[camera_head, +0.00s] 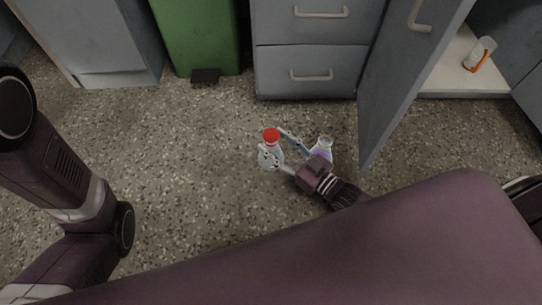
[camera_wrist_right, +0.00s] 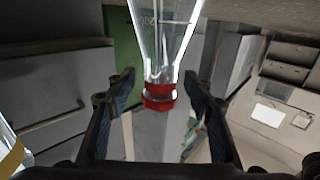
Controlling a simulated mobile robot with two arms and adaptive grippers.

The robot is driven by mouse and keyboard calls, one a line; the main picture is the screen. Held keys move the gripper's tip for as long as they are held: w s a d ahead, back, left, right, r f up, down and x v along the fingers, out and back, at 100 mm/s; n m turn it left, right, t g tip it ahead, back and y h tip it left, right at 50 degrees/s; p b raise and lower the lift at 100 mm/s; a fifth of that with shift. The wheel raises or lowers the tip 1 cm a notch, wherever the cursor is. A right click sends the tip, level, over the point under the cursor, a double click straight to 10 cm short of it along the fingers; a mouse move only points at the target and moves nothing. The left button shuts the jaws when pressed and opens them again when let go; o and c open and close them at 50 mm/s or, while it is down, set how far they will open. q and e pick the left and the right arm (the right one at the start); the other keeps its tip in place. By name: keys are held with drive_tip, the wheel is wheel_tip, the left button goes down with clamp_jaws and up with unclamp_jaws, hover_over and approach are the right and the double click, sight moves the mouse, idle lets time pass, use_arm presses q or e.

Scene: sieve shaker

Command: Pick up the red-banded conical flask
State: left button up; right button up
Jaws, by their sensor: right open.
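The red-banded conical flask (camera_head: 270,156) stands upright on the speckled floor, clear-bodied with a red band at its top. My right gripper (camera_head: 273,142) is open, its two fingers reaching to either side of the flask. In the right wrist view the flask (camera_wrist_right: 160,50) appears upside down, its red-banded neck (camera_wrist_right: 159,96) between the open fingers (camera_wrist_right: 158,78), with gaps visible on both sides. My left arm shows at the left of the head view, but its gripper is out of frame.
A second flask (camera_head: 322,151) with a yellowish rim and purple contents stands close beside my right gripper. A grey drawer cabinet (camera_head: 308,62), an open cabinet door (camera_head: 408,85) and a green bin (camera_head: 198,38) stand behind. An orange-marked white bottle (camera_head: 480,53) is inside the cabinet. The floor at left is clear.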

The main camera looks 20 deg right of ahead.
drive_tip(key=shift+w+a, duration=0.35)
drive_tip(key=shift+w, duration=0.25)
drive_tip(key=shift+c, duration=0.5)
clamp_jaws()
